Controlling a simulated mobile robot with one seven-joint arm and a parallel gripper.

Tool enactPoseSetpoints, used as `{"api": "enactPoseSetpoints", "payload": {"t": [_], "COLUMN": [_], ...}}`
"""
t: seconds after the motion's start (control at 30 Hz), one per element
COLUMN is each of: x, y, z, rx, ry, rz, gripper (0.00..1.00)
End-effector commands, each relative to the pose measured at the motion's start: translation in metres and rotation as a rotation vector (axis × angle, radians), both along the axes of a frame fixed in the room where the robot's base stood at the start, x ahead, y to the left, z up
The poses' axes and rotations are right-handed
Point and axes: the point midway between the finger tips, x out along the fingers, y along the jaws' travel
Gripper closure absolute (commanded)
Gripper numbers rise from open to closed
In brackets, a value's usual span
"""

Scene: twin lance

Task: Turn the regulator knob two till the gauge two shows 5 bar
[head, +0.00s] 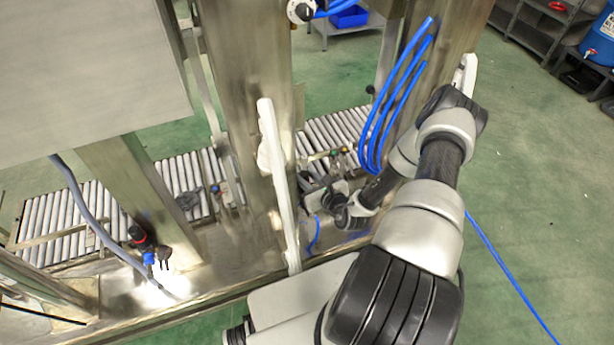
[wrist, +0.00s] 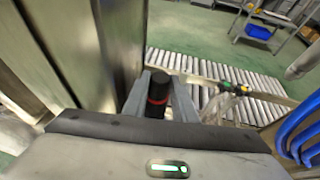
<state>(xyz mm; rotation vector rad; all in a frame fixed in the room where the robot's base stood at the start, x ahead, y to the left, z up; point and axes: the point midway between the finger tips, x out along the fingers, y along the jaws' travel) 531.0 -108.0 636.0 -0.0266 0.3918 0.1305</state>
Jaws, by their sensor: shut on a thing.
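In the wrist view a black regulator knob with a red ring (wrist: 158,92) stands upright between the two grey fingers of my gripper (wrist: 159,100). The fingers are shut on it, one on each side. In the head view my gripper (head: 328,196) is low behind the white upright bar, partly hidden by my arm, and the held knob cannot be made out. A second black and red regulator knob (head: 138,234) with a blue part below stands at the left, apart from my gripper. No number labels show. I cannot make out a gauge face or reading at either regulator.
Metal columns (head: 245,90) and a white upright bar (head: 278,180) stand close to my arm. Blue hoses (head: 395,95) hang right of the gripper. Roller conveyors (head: 335,135) lie behind. A round white fitting (head: 301,11) is at the top. Green floor at right is mostly free.

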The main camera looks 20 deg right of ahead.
Motion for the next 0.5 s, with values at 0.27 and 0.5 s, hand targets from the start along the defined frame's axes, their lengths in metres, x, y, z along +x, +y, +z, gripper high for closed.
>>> {"api": "enactPoseSetpoints", "payload": {"t": [0.27,0.5], "x": [0.0002,-0.0060], "y": [0.0002,-0.0008], "z": [0.0003,0.0028], "rx": [0.001,0.001], "ry": [-0.001,0.001], "rz": [0.002,0.002], "gripper": [0.67,0.67]}}
